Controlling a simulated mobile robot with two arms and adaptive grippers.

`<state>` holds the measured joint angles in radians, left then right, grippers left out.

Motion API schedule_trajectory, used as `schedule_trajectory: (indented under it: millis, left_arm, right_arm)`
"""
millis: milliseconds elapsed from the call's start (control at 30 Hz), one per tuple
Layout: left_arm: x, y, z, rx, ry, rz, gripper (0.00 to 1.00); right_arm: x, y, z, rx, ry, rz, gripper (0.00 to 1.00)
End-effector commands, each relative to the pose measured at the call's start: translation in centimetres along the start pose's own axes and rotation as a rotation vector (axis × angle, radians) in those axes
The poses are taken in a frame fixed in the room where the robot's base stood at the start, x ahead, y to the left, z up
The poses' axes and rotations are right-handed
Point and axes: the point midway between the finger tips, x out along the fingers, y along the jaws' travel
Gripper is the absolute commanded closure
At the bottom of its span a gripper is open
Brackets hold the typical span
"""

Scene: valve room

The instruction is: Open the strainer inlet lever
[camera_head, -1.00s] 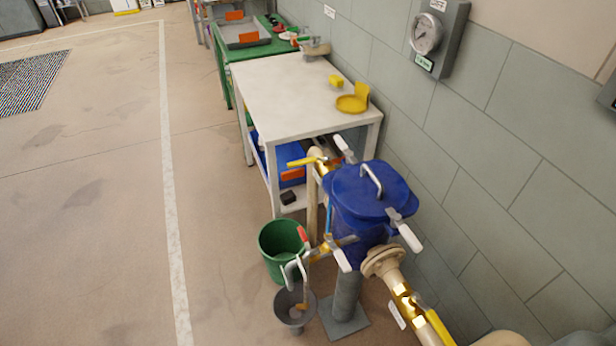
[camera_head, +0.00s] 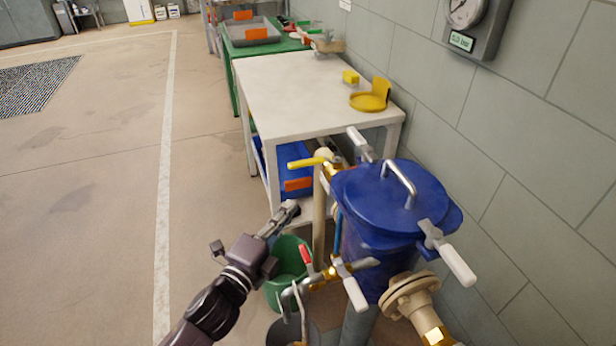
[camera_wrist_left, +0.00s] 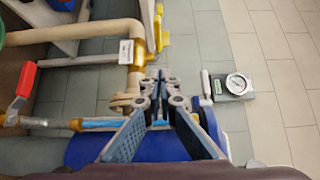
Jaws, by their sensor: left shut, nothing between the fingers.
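The blue strainer (camera_head: 390,205) stands at the lower right, its lid closed under a metal bar handle. A yellow lever (camera_head: 306,162) sits on a brass valve behind it; a yellow lever also shows in the left wrist view (camera_wrist_left: 158,28). A red-handled lever (camera_head: 306,258) is on a small brass valve at the strainer's front; it also shows in the left wrist view (camera_wrist_left: 25,80). My right gripper is out of view.
A white table (camera_head: 300,92) with a yellow holder (camera_head: 370,100) stands behind the strainer. A green bucket (camera_head: 285,285) is below my left gripper. White-tipped clamp arms (camera_head: 457,262) stick out around the lid. A gauge (camera_head: 466,12) hangs on the wall. The floor at left is clear.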

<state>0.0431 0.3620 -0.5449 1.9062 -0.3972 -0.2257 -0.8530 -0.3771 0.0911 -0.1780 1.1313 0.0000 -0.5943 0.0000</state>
Motion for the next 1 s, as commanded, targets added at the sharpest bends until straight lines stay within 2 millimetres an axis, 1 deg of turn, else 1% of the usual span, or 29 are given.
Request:
schedule_trajectory:
  millis: [300, 433, 567, 767, 900, 1000]
  left_arm:
    - [0.1, -0.1, 0.0, -0.001, 0.0, 0.0, 1.0]
    - [1.0, 0.0, 0.0, -0.001, 0.0, 0.0, 1.0]
    - [3.0, -0.1, 0.1, -0.002, -0.001, -0.002, 1.0]
    - [7.4, -0.1, 0.1, -0.002, -0.001, -0.002, 1.0]
    - [10.2, 0.0, 0.0, -0.003, -0.001, 0.0, 1.0]
    - [11.3, 0.0, 1.3, 0.001, -0.002, 0.0, 1.0]
  right_arm:
    - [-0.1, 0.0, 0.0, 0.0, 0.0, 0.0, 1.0]
    - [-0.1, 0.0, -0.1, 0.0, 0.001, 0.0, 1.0]
    - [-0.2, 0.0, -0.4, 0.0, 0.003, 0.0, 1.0]
    - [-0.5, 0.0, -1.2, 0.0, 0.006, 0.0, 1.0]
    - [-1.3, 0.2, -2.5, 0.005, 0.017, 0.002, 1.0]
    - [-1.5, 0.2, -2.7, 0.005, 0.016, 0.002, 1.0]
